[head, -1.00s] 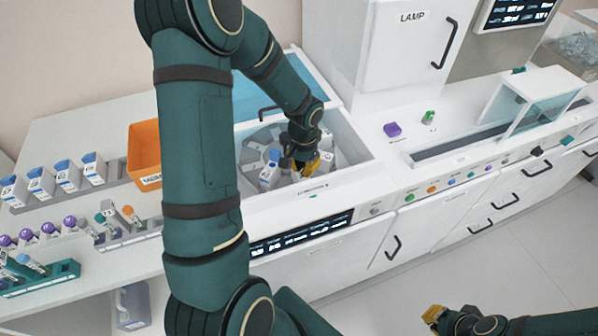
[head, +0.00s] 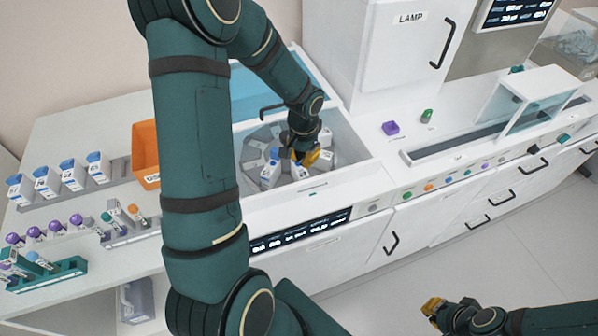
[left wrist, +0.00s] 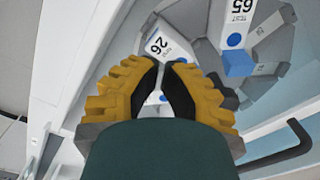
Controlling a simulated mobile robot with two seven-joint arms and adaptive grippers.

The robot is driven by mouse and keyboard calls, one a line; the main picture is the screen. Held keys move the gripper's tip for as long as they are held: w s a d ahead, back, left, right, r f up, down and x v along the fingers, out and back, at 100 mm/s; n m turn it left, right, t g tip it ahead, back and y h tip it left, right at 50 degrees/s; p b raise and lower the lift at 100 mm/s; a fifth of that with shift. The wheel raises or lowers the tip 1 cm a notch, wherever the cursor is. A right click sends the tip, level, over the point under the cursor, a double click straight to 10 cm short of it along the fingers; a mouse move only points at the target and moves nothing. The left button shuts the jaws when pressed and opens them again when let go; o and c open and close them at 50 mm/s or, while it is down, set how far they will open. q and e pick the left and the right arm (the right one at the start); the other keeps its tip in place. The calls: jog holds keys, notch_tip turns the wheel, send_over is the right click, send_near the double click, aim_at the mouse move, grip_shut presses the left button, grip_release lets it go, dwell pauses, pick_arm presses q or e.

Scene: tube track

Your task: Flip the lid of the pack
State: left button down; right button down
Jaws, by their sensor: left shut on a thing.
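In the left wrist view, a white pack labelled 26 (left wrist: 158,46) lies just past my left gripper (left wrist: 161,72). Its yellow and black fingers are closed in on the pack, with a white sliver and a blue dot visible between them. The lid is mostly hidden by the fingers. In the head view my left gripper (head: 308,157) reaches down into the open bay over the grey carousel (head: 253,143). A second pack, labelled 65 (left wrist: 237,35), with a blue cap, sits beside it in the carousel. My right gripper (head: 432,306) is above the floor, apart from everything.
The bay's white front wall (head: 345,176) and a black bent handle (left wrist: 285,147) are close to the left gripper. An orange bin (head: 146,158) stands left. Several blue-capped packs (head: 72,174) and tube racks (head: 48,275) stand on the left counter.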

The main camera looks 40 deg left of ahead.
pick_arm(q)
jog(key=shift+w+a+p, duration=0.2)
jog(key=shift+w+a, duration=0.15)
jog(key=shift+a, duration=0.3)
jog(key=shift+w+a+p, duration=0.2)
jog(key=shift+w+a, duration=0.1)
jog(key=shift+a, duration=0.4)
jog(key=shift+w+a+p, duration=0.2)
jog(key=shift+w+a, duration=0.15)
jog(key=shift+a, duration=0.3)
jog(key=shift+w+a+p, duration=0.1)
jog(key=shift+w+a, duration=0.25)
jog(key=shift+a, duration=0.35)
jog(key=shift+w+a+p, duration=0.15)
jog(key=shift+w+a, duration=0.2)
jog(key=shift+a, duration=0.3)
jog(key=shift+w+a+p, duration=0.1)
jog(key=shift+w+a, duration=0.25)
jog(key=shift+a, duration=0.35)
jog(key=shift+f, duration=0.1)
